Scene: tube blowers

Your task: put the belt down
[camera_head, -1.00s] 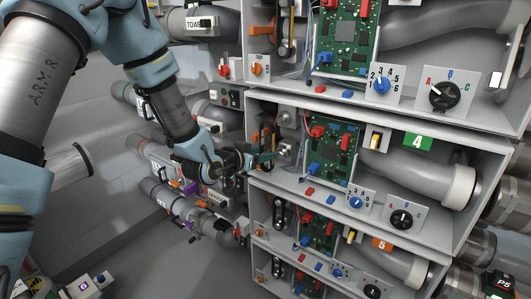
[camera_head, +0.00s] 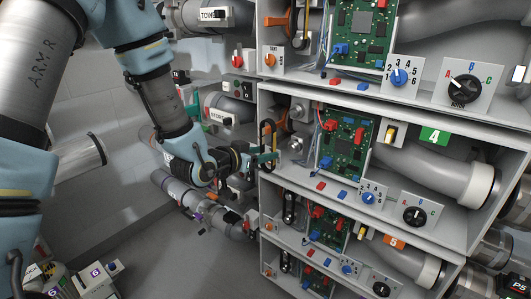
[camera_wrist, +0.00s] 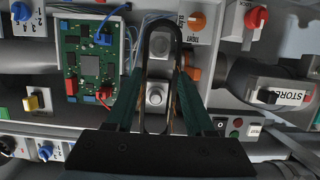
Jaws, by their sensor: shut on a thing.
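The belt (camera_wrist: 173,38) is a narrow black loop, seen upright in the wrist view. My gripper (camera_wrist: 158,78) has its green fingers closed in on the belt's two sides. Silver bolt-like parts (camera_wrist: 157,96) show through the loop, and I cannot tell whether the belt touches them. In the head view the belt (camera_head: 267,130) stands up from my gripper (camera_head: 266,160), at the left opening of the bay with the green 4 label (camera_head: 435,135). The belt's lower end is partly hidden by the gripper.
A green circuit board (camera_head: 343,147) with red and blue plugs sits in the same bay. Bays above and below hold similar boards, knobs and grey tubes.

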